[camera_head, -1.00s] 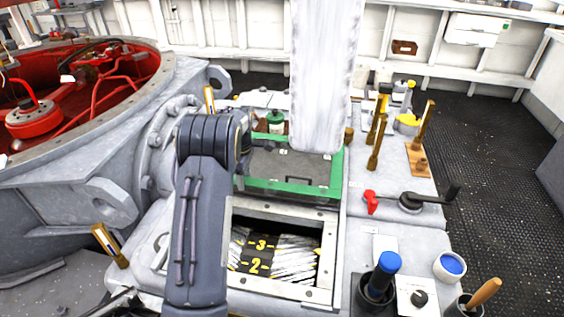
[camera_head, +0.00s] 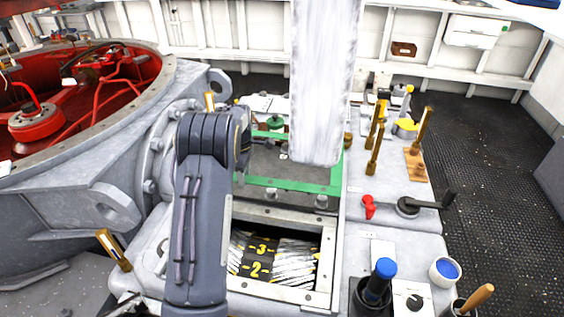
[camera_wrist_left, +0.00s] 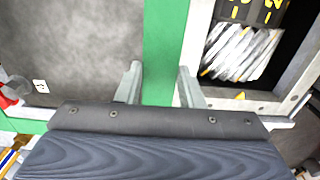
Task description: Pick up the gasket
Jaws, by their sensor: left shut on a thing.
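The gasket (camera_head: 293,187) is a flat green rectangular frame around a dark grey plate (camera_head: 275,160). In the head view its front strip shows, and part of its right side is behind a pale column. In the left wrist view a green strip of the gasket (camera_wrist_left: 166,40) runs between the two fingers of my left gripper (camera_wrist_left: 160,84), which is shut on it. In the head view my left arm hides most of that gripper. My right gripper is not in view.
In front of the gasket is an open hatch (camera_head: 284,213) with yellow numerals inside. A blurred pale column (camera_head: 326,80) hangs over the gasket's right side. Brass posts (camera_head: 376,155), a red-tipped crank (camera_head: 408,206) and a blue-topped handle (camera_head: 385,268) stand to the right.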

